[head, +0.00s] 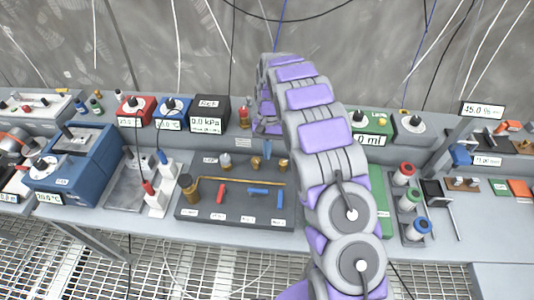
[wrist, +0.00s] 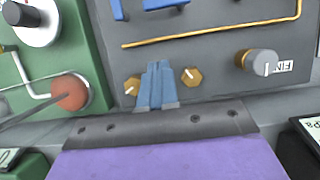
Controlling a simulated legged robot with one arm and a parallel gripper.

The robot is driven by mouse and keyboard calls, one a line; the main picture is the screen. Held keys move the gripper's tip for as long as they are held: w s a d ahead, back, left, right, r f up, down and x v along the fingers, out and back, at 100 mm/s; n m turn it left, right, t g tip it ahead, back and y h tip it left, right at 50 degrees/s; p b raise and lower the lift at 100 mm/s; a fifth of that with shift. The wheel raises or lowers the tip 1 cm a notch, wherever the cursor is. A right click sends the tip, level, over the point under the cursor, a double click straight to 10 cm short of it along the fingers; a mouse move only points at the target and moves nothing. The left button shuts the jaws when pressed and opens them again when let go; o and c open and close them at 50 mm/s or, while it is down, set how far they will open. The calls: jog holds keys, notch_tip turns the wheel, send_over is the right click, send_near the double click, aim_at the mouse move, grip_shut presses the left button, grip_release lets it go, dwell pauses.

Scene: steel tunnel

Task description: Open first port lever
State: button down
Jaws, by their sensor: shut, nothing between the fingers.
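A dark valve panel (head: 235,213) on the bench carries a red lever (head: 221,190) and two blue levers (head: 258,191) along its front. Its labels are too small to read, so I cannot tell which lever is the first port. In the wrist view, the panel is turned over, with blue levers (wrist: 162,4) cut off at the top edge. My gripper (wrist: 157,64) is shut and empty, its blue fingers in front of the panel's rear edge between two brass fittings (wrist: 191,78). In the head view, the fingertips (head: 268,147) show small behind the panel's brass fittings.
A brass pipe (head: 240,180) and a silver knob (wrist: 260,62) are on the panel. A green device (wrist: 50,40) with a red ball (wrist: 71,92) stands beside it. A stand with coloured reels (head: 410,200) is at the right. My arm hides part of the bench.

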aim_at(258, 193)
jog(key=b+x, duration=0.1)
jog(key=x, duration=0.6)
jog(key=shift+s+d+f, duration=0.1)
jog(key=shift+f, duration=0.05)
jog(key=shift+s+a+b, duration=0.2)
jog(key=shift+s+b, duration=0.15)
jog(key=shift+s, duration=0.6)
jog(key=shift+s+a+b, duration=0.2)
jog(key=shift+s+b, duration=0.15)
jog(key=shift+s, duration=0.6)
jog(key=shift+s, duration=0.1)
